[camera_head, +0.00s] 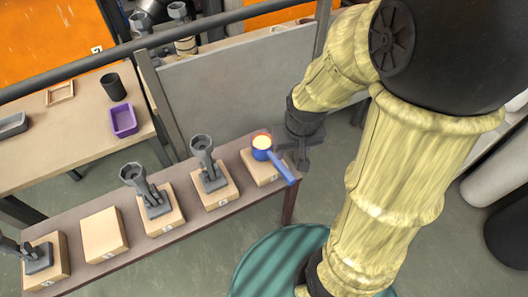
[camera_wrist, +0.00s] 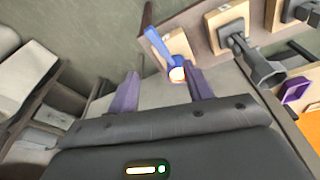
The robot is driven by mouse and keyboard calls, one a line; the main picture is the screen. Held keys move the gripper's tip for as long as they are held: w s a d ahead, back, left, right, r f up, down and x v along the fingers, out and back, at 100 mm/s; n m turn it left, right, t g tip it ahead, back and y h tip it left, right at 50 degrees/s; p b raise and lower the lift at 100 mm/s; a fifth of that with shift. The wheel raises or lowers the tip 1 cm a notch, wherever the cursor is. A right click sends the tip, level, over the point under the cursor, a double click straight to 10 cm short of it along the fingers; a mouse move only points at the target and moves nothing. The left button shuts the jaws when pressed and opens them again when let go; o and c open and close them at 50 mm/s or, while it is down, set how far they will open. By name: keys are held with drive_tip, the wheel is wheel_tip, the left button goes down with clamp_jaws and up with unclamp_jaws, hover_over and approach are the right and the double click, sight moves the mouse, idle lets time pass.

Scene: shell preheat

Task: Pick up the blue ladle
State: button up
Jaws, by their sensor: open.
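The blue ladle (camera_head: 277,163) lies on the rightmost wooden block (camera_head: 248,168) of the narrow brown table in the head view. Its round cup holds something pale yellow, and its handle points to the lower right, past the block. My gripper (camera_head: 300,155) is just right of the ladle in the head view. In the wrist view my gripper (camera_wrist: 165,88) shows two purple-grey fingers spread apart with nothing between them. There the ladle (camera_wrist: 160,45) appears beyond the fingertips, its cup nearest me and between them. I cannot tell the exact gap from the fingers to the ladle.
The narrow table (camera_head: 190,238) carries several more wooden blocks, most with grey tools (camera_head: 209,165) standing on them. Behind it rises a grey panel (camera_head: 235,95). A second table at left holds a purple tray (camera_head: 123,119) and a dark cup (camera_head: 113,86).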

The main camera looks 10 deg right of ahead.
drive_tip(key=w+f+n+g+p, duration=0.1)
drive_tip(key=w+f+n+p, duration=0.2)
drive_tip(key=w, duration=0.5)
drive_tip(key=g+p, duration=0.1)
drive_tip(key=p, duration=0.1)
hover_over(277, 166)
drive_tip(key=w, duration=0.2)
wheel_tip(277, 166, down, 7)
drive_tip(key=shift+d+n, duration=0.3)
drive_tip(key=shift+n, duration=0.1)
wheel_tip(277, 166, down, 12)
drive_tip(key=shift+w, duration=0.1)
drive_tip(key=shift+f, duration=2.65)
